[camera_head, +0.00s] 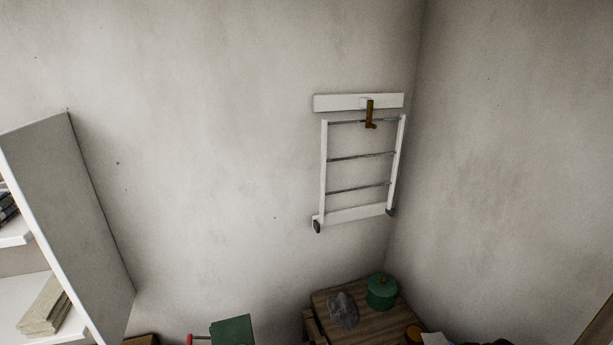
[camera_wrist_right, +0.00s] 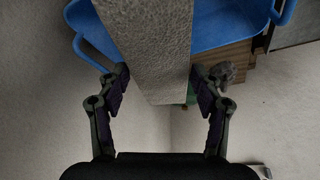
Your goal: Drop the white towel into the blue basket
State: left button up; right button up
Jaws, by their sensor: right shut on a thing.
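The white towel (camera_wrist_right: 155,45) looks light grey and rough in the right wrist view. It is a stiff-looking slab between the two fingers of my right gripper (camera_wrist_right: 160,92), which is shut on it. The blue basket (camera_wrist_right: 235,22) shows behind the towel at the top of that view, with a rim or handle at each side. The towel hides the basket's middle. I cannot tell how far apart towel and basket are. Neither the towel, the basket nor either gripper shows in the head view.
A wooden cabinet (camera_head: 345,296) stands in the corner with a green pot (camera_head: 381,291) and a grey lump (camera_head: 343,310) on it. A white folding rack (camera_head: 360,213) hangs on the wall above. A white shelf unit (camera_head: 70,215) stands at the left.

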jog(key=shift+w+d+f, duration=0.1)
jog(key=shift+w+f, duration=0.1)
jog(key=shift+f, duration=0.95)
jog(key=shift+s+r, duration=0.1)
jog(key=o, duration=1.5)
jog(key=shift+c, duration=0.2)
